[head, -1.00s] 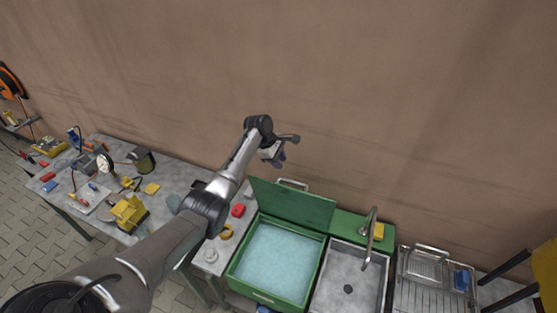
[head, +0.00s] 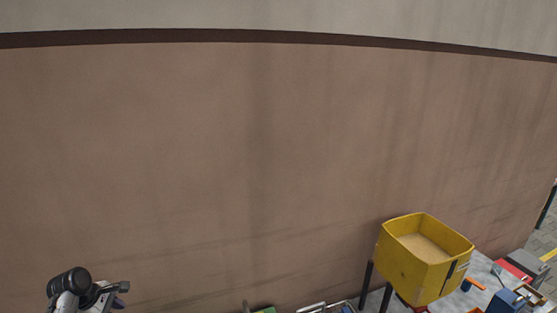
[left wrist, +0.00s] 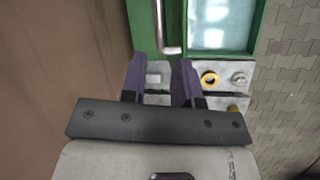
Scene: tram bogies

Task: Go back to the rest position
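My left gripper (left wrist: 160,80) shows in the left wrist view with its two dark fingers apart and nothing between them. It is above the bench top beside the green basin unit (left wrist: 143,25). In the head view my left gripper (head: 122,294) is at the bottom left, in front of the brown wall, with its fingers only partly visible. My right gripper is in neither view.
A yellow bin (head: 415,270) stands at the lower right near the wall, by a bench with a blue box (head: 507,302) and a red case (head: 512,268). The wall (head: 250,170) fills most of the head view.

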